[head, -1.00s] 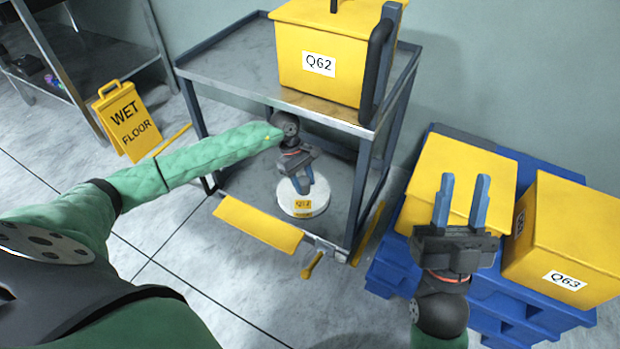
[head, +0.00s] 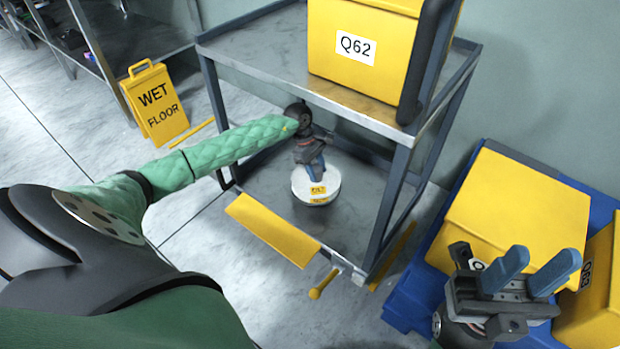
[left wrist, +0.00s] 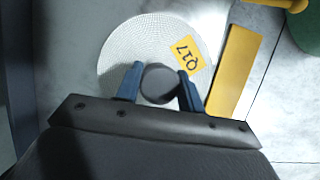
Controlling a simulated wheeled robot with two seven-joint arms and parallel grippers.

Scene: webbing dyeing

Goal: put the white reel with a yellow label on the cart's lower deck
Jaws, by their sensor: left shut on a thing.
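The white reel (head: 304,189) with a yellow label is at the cart's lower deck (head: 353,217), inside the frame. In the left wrist view the reel (left wrist: 125,50) shows its woven white top and a yellow label reading Q17. My left gripper (head: 315,176) reaches in above the reel and is shut on its dark round hub (left wrist: 159,84), one finger on each side. Whether the reel's underside touches the deck I cannot tell for sure. My right gripper (head: 532,272) is open and empty, at the right over the yellow boxes.
A yellow bin (head: 375,55) marked Q62 stands on the cart's upper deck (head: 260,50), above my left arm. A yellow flap (head: 272,230) edges the lower deck's front. A wet floor sign (head: 155,104) stands left. A yellow box (head: 520,205) sits on a blue pallet (head: 408,298) at right.

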